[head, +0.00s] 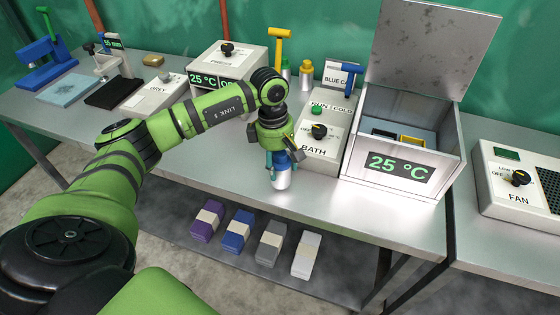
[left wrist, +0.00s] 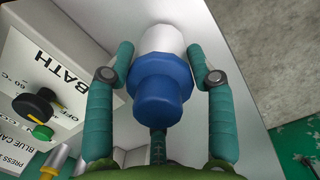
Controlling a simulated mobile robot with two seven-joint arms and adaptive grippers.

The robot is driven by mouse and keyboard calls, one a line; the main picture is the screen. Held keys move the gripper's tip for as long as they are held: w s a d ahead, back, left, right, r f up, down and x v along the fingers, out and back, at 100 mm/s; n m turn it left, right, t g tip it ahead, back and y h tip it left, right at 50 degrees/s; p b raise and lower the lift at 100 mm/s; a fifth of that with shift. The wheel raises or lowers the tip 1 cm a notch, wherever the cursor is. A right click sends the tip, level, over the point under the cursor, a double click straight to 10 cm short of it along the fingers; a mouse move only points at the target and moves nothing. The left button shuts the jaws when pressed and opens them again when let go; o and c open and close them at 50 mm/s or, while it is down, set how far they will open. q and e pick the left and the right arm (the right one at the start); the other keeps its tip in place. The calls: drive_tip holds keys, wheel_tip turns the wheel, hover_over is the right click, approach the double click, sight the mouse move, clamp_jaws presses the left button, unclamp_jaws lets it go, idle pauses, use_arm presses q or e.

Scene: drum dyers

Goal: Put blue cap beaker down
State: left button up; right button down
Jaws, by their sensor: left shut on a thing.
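The blue cap beaker is a white bottle with a blue cap (head: 281,178). In the head view it is upright at the front part of the metal table (head: 340,220), left of the bath. I cannot tell whether its base touches the table. My left gripper (head: 279,160) comes down from above and is shut on it, with fingers on both sides of the cap. In the left wrist view the blue cap (left wrist: 160,85) and white body (left wrist: 165,40) sit between the teal fingers. My right gripper is not in view.
The bath control box (head: 318,158) stands close right of the beaker. The open-lidded bath (head: 400,182) is further right, and the fan unit (head: 515,205) is on another table. Yellow-capped and green-capped bottles (head: 305,78) stand behind. Bare tabletop lies in front of the beaker.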

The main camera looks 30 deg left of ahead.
use_arm(q)
drive_tip(key=shift+f, duration=0.6)
drive_tip(key=shift+f, duration=0.1)
drive_tip(key=o, duration=0.9)
drive_tip(key=shift+f, duration=0.1)
drive_tip(key=o, duration=0.4)
drive_tip(key=shift+o, duration=0.2)
